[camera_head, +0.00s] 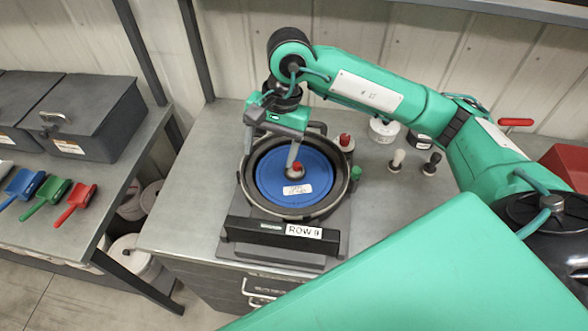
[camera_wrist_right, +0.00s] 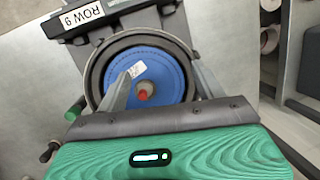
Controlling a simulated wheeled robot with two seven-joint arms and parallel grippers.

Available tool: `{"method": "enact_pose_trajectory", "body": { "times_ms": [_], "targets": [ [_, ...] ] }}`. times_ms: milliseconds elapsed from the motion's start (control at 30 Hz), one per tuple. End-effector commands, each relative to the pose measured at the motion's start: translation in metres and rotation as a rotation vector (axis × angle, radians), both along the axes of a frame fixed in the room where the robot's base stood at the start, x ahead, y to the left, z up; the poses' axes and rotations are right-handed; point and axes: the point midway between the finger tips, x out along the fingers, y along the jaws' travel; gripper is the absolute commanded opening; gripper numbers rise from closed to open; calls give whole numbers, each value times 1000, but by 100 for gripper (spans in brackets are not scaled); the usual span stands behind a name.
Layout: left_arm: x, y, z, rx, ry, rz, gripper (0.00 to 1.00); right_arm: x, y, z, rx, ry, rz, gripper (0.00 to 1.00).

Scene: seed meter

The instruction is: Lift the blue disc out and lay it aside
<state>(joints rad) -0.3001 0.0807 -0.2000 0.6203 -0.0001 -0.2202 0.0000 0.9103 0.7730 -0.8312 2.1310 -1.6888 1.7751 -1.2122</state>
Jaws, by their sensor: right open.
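The blue disc (camera_head: 270,190) lies flat inside the round dark bowl of the seed meter (camera_head: 242,200), with a white label and a red-topped centre knob (camera_head: 296,170). In the right wrist view the disc (camera_wrist_right: 165,68) and its knob (camera_wrist_right: 145,88) show between the fingers. My right gripper (camera_head: 270,156) is open and empty above the disc; in the head view one finger overlaps the knob. I cannot tell whether that finger touches it. My left gripper is not in view.
The meter's base carries a ROW 9 plate (camera_head: 303,231). A red-topped post (camera_head: 344,141) and green knob (camera_head: 355,172) sit by the bowl's right rim. Small pegs (camera_head: 397,160) and a jar (camera_head: 383,130) stand right. Grey bench (camera_head: 185,190) is clear left of the meter.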

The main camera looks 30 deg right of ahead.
Motion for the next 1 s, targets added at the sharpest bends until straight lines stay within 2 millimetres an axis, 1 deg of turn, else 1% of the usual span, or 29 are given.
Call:
{"method": "enact_pose_trajectory", "body": {
  "times_ms": [33, 100, 233, 367, 467, 600, 733, 833, 1000],
  "targets": [
    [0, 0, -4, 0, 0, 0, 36, 7, -18, 0, -80, -24, 4, 69],
    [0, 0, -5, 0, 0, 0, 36, 13, -37, 2, -169, -43, 9, 69],
    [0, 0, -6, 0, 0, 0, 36, 18, -57, 6, -258, -55, 13, 69],
    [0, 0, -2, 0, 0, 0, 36, 18, -61, -2, -276, -54, 14, 69],
    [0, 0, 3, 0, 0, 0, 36, 17, -61, -17, -274, -52, 14, 69],
    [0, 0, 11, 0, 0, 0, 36, 17, -61, -43, -273, -52, 15, 69],
    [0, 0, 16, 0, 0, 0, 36, 17, -60, -64, -272, -52, 14, 69],
    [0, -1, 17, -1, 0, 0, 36, 17, -60, -74, -271, -54, 14, 69],
    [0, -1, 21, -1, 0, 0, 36, 17, -60, -81, -271, -55, 14, 69]
  ]
}}
